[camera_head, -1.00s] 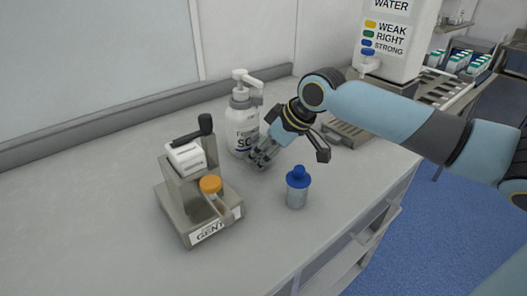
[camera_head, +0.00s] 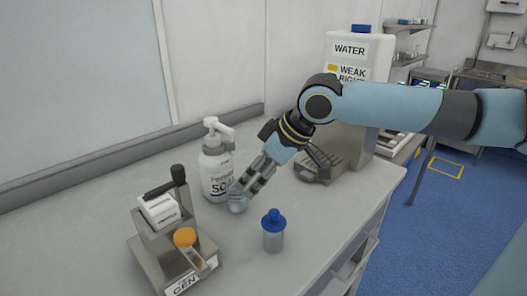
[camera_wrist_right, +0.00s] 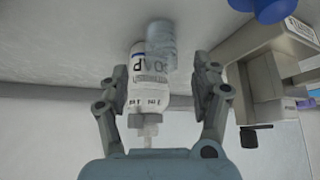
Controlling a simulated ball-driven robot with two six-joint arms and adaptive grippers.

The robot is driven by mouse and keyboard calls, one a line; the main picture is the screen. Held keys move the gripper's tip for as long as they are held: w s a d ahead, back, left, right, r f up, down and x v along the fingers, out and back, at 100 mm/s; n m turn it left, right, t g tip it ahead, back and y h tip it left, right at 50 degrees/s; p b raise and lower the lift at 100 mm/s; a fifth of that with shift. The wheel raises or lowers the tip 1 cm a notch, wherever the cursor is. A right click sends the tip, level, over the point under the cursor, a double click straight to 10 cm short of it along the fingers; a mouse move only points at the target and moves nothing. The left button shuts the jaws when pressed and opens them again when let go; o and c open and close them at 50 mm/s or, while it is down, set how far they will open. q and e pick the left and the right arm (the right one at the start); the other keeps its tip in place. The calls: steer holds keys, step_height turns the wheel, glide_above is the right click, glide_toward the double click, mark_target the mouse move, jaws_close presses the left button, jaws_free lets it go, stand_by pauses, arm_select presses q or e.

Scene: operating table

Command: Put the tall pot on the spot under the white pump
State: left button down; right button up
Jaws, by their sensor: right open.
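The white pump bottle (camera_head: 216,172), labelled as soap, stands on the counter with its spout pointing right. A clear, bluish pot (camera_head: 238,205) stands upright on the counter just right of the bottle, below the spout side. My right gripper (camera_head: 250,184) slants down from the right with its fingertips at this pot. In the right wrist view the fingers are spread wide, and the clear pot (camera_wrist_right: 161,45) lies beyond them, in front of the soap bottle (camera_wrist_right: 150,75). I see no gap bridged by a finger touching it. No mark shows under the pot. My left gripper is not in view.
A blue-lidded clear pot (camera_head: 273,234) stands in front of the gripper. A large water dispenser (camera_head: 352,60) is behind right. The counter's right edge is close.

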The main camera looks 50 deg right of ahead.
steer(key=p+v, duration=0.1)
steer(key=v, duration=0.2)
steer(key=shift+r, duration=0.2)
steer(key=shift+s, duration=0.1)
stand_by(0.5)
